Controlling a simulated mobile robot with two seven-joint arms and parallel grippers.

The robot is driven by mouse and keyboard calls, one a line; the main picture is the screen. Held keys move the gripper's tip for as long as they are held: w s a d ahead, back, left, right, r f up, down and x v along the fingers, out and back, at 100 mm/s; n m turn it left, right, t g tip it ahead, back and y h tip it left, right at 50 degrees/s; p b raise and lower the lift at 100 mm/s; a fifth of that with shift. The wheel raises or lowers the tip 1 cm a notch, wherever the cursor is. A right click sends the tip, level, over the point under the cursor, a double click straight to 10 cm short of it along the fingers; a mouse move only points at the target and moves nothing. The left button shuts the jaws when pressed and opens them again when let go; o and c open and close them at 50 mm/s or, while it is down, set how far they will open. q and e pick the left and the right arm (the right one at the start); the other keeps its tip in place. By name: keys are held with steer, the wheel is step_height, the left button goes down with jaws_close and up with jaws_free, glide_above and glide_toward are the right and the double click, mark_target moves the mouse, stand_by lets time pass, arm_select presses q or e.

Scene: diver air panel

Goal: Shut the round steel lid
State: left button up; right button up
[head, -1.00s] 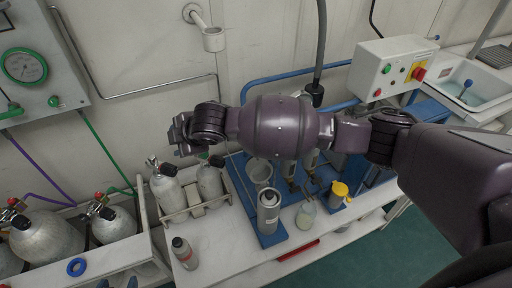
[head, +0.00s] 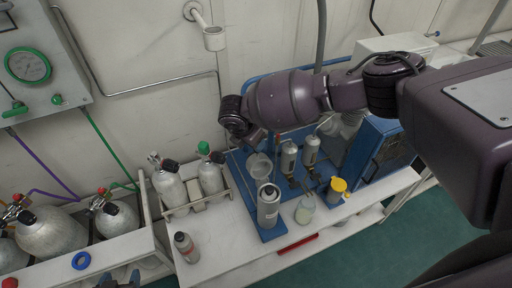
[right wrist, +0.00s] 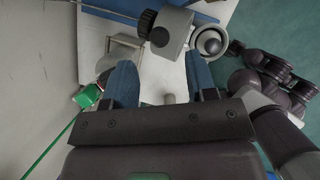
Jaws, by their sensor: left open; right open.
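A round, grey, steel-looking piece (head: 260,166) with a bowl-like rim stands on the blue base behind the grey cylinder in the head view. I cannot tell whether it is the lid or an open vessel. My right arm reaches in from the right above the bench, its wrist close behind this piece. My right gripper (right wrist: 160,85) is open and empty in the right wrist view, above the bench; its fingers are mostly hidden in the head view. My left gripper (head: 121,283) shows only as blue and dark tips at the bottom edge, open and away from the round piece.
A small bottle (head: 186,248) is at the front left. The bench front is mostly clear.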

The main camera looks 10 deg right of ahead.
mark_target(258, 161)
steer(key=shift+x, duration=2.75)
jaws_close()
